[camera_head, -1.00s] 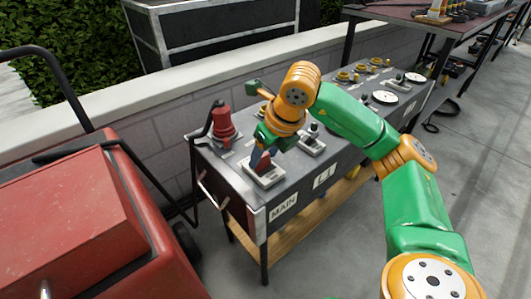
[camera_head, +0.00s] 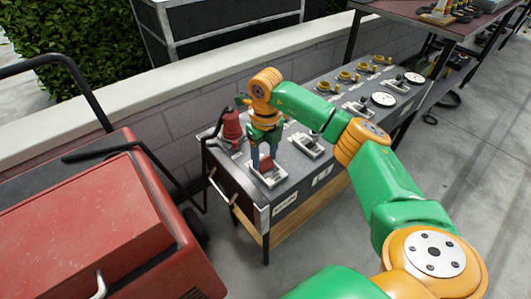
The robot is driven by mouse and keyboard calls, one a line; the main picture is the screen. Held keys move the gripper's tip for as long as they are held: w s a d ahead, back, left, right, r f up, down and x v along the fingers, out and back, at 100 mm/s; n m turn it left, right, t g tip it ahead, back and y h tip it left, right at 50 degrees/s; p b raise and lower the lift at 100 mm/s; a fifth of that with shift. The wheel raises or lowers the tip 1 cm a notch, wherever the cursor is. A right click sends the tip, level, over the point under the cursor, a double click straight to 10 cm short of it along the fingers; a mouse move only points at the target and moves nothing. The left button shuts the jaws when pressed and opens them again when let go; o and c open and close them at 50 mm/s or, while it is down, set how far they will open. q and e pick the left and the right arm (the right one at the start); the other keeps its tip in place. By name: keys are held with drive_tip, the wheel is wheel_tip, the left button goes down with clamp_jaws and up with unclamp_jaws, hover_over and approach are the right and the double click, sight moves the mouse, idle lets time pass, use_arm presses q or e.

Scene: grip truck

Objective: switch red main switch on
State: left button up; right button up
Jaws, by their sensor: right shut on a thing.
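The red main switch (camera_head: 266,162) sits on a pale base plate (camera_head: 268,178) at the near left end of the dark control table (camera_head: 225,168). The blurred label below it on the table's front read MAIN in the earlier frame. My right gripper (camera_head: 265,158) points down at the switch, with one finger on each side of the red handle, and is shut on it. The fingers partly hide the handle, so its exact tilt is hard to tell. My left gripper is not in view.
A red plug with a black cable (camera_head: 231,127) stands just left of the switch. Another switch (camera_head: 307,146) is close on its right, with yellow sockets and dials (camera_head: 383,99) beyond. A red machine (camera_head: 95,225) fills the lower left. A low wall (camera_head: 180,132) runs behind.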

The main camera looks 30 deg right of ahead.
sight(265, 158)
drive_tip(key=o, duration=1)
drive_tip(key=shift+w, duration=0.1)
drive_tip(key=o, duration=0.4)
drive_tip(key=shift+w, duration=0.1)
drive_tip(key=shift+c, duration=0.2)
wheel_tip(265, 158, up, 7)
drive_tip(key=shift+r+p, duration=0.1)
drive_tip(key=shift+p, duration=0.25)
